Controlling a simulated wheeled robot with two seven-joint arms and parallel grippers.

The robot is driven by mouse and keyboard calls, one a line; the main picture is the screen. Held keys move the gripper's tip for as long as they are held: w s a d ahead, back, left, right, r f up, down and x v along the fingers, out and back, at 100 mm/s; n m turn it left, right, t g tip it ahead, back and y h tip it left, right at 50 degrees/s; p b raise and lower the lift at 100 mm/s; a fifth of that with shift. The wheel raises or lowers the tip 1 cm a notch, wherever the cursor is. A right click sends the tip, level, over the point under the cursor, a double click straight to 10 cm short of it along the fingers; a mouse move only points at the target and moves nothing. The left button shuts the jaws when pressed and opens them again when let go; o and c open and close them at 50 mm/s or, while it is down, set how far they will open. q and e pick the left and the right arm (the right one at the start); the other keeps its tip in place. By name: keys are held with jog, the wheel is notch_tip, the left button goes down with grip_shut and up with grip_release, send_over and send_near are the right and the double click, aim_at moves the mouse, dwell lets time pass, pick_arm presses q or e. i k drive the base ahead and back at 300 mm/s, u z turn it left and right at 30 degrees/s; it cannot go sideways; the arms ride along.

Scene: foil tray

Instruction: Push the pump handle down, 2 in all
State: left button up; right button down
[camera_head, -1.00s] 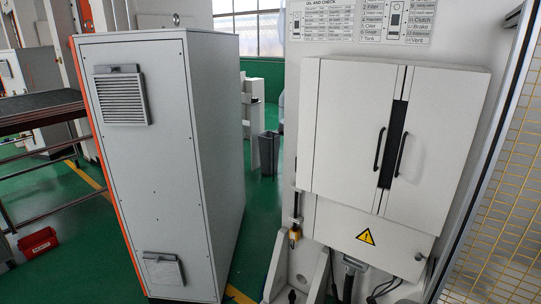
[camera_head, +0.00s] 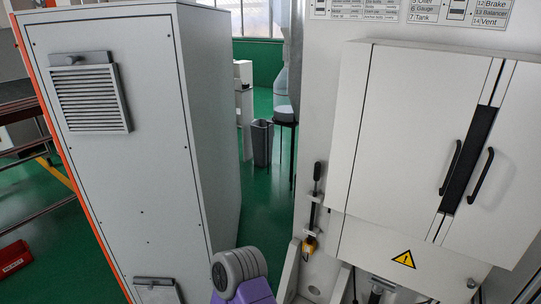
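A slim upright rod with a black grip (camera_head: 316,172) stands against the white machine panel, left of the cabinet doors. It looks like the pump handle, though it is small here. Nothing of mine touches the handle. A grey and purple rounded part, which looks like a link of my arm, rises at the bottom centre, below and left of the handle. Neither gripper's fingers show.
A large grey cabinet (camera_head: 105,160) stands at left, close by. The white double-door cabinet (camera_head: 400,120) with black handles juts out at right. Between them is a green floor strip with a grey bin (camera_head: 262,143) and a small round stand (camera_head: 285,115). A red box (camera_head: 14,258) lies far left.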

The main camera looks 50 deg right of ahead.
aim_at(317, 168)
jog(key=z, duration=0.45)
jog(key=i, duration=1.05)
jog(key=z, duration=0.9)
